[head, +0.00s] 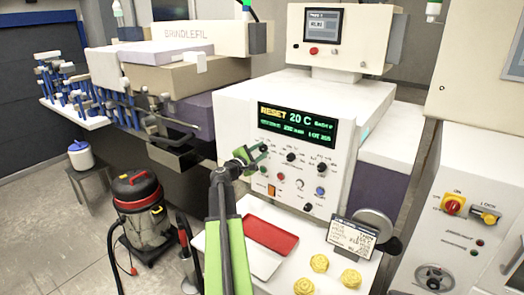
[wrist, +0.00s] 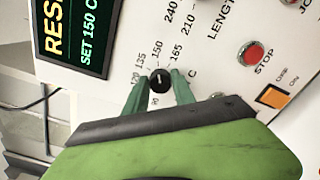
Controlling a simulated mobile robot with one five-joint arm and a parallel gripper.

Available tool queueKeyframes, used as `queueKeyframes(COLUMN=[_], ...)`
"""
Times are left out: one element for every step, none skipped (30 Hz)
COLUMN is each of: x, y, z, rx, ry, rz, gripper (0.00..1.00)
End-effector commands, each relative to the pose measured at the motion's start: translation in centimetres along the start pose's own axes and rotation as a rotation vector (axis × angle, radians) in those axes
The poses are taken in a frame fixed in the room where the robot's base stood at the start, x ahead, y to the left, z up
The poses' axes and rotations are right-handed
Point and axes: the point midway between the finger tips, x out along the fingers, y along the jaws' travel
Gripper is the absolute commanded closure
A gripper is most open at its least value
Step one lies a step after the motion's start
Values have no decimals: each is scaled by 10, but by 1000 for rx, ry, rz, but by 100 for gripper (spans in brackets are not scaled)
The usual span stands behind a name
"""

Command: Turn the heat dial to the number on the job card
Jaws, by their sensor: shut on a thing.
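The heat dial (wrist: 159,82) is a small black knob on the white panel, ringed by numbers such as 135, 150 and 165. Its pale mark points roughly toward 150. The green display (wrist: 88,40) reads "SET 150 C" in the wrist view. My gripper (wrist: 160,79) has one green finger on each side of the dial and is shut on it. In the head view my gripper (head: 247,158) is at the panel's left part and hides the dial. The job card (head: 352,235) stands at the lower right; its print is too small to read.
Other knobs, a red STOP button (wrist: 251,52) and an orange switch (wrist: 273,96) are near the dial. A vacuum cleaner (head: 140,208) stands on the floor at left.

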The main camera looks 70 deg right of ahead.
Motion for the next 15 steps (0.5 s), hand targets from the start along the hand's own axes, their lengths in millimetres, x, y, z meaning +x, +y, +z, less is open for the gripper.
queueKeyframes(x=[9,5,2,1,0,-1,-2,-2,-2,-3,-3,-3,-3,-3,-3], y=[-1,-2,-2,-3,-3,-3,-4,-4,-4,-5,-5,-5,-5,-6,-6], z=[-1,0,1,2,2,2,3,3,3,4,4,4,4,4,4], rx=[3,4,5,9,12,18,22,28,37,45,55,72,86,103,128], ry=[-3,-3,-4,-4,-3,-4,-4,-4,-5,-5,-6,-6,-6,-7,-7], rz=[-6,-5,-4,-5,-5,-6,-6,-7,-7,-8,-8,-9,-9,-9,-9], gripper=[100,100,100,100,100,100,100,100,100,100,100,100,100,100,100])
